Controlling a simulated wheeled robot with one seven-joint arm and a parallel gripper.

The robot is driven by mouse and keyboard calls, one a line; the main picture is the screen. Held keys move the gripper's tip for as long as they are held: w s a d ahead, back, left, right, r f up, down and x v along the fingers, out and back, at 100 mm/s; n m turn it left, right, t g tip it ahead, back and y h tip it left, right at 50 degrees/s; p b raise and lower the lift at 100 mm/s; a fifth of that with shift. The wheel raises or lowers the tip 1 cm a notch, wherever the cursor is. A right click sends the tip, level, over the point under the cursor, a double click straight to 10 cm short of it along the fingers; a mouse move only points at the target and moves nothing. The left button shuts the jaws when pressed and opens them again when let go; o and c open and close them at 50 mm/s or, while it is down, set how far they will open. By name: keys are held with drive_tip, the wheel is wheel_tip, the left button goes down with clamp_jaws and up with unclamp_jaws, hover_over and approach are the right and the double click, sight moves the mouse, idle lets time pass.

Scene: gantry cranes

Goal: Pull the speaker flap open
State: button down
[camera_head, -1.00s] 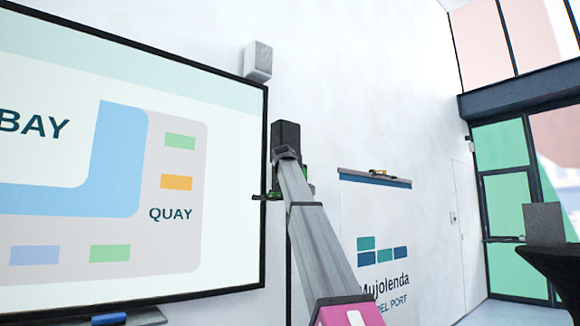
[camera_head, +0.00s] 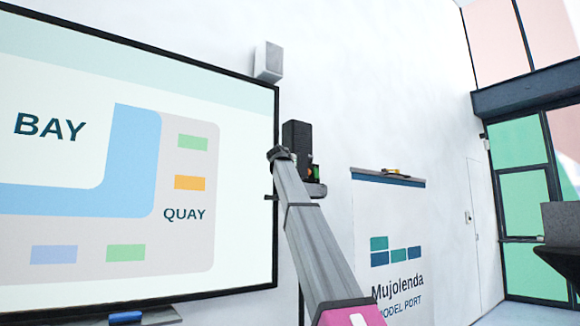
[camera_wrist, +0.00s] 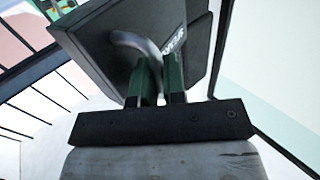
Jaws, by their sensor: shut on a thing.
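A dark box-like unit (camera_head: 297,136) stands upright on a thin post right of the screen; it looks like the one bearing the speaker flap. In the wrist view a dark panel (camera_wrist: 100,45), apparently the flap, fills the upper middle, with a pale curved handle (camera_wrist: 130,41) and partly hidden white lettering. My gripper (camera_wrist: 158,72) has its two green fingers close together at the handle, shut on it. The fingertips cover part of the handle. In the head view my arm hides most of the gripper and the unit's lower part. How far the flap stands open is unclear.
A large screen (camera_head: 120,180) is on the wall at the left, with a pale box (camera_head: 268,61) above its corner. A white sign board (camera_head: 390,235) stands at the right. Windows (camera_head: 520,170) and a dark table (camera_head: 562,262) are at the far right.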

drive_tip(key=shift+r, duration=0.1)
drive_tip(key=c, duration=1.2)
unclamp_jaws()
drive_tip(key=shift+s, duration=0.1)
drive_tip(key=v, duration=1)
drive_tip(key=shift+s, duration=0.35)
drive_tip(key=shift+a, duration=0.15)
